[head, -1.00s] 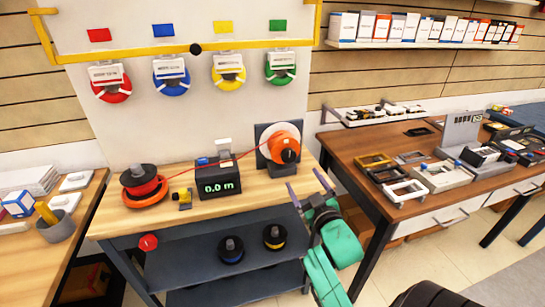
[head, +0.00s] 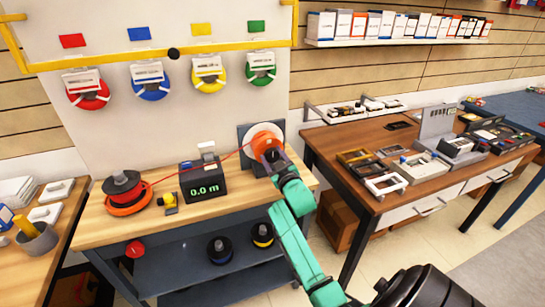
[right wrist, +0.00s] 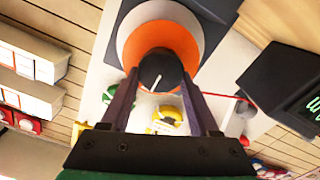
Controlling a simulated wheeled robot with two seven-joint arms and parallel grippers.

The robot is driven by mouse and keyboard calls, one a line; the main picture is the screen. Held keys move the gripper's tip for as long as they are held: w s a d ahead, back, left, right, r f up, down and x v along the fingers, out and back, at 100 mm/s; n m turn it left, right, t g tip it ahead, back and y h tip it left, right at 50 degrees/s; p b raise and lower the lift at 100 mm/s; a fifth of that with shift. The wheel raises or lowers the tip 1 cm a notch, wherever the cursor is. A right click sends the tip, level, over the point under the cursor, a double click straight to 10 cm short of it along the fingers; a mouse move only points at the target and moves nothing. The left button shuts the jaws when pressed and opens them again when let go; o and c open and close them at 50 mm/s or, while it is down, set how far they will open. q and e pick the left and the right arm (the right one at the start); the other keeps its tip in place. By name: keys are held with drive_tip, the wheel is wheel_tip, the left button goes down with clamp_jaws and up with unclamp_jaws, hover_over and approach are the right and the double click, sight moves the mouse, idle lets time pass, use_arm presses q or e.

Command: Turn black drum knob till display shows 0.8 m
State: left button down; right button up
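The black drum knob (right wrist: 160,70) is at the centre of an orange drum (right wrist: 190,38), with a white pointer line on its face. In the head view the orange drum (head: 262,140) stands at the right end of the wooden bench, and my arm hides most of the knob. My right gripper (head: 274,160) is at the drum's front. In the right wrist view its fingers (right wrist: 160,92) are apart, one on each side of the knob; contact is unclear. The black display box (head: 204,190) reads 0.0 m. My left gripper is out of view.
A small yellow device (head: 169,202) sits between spool and display. Two spools lie on the lower shelf (head: 190,265). A brown table (head: 350,150) with trays stands at right.

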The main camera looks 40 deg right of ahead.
drive_tip(key=c, duration=0.5)
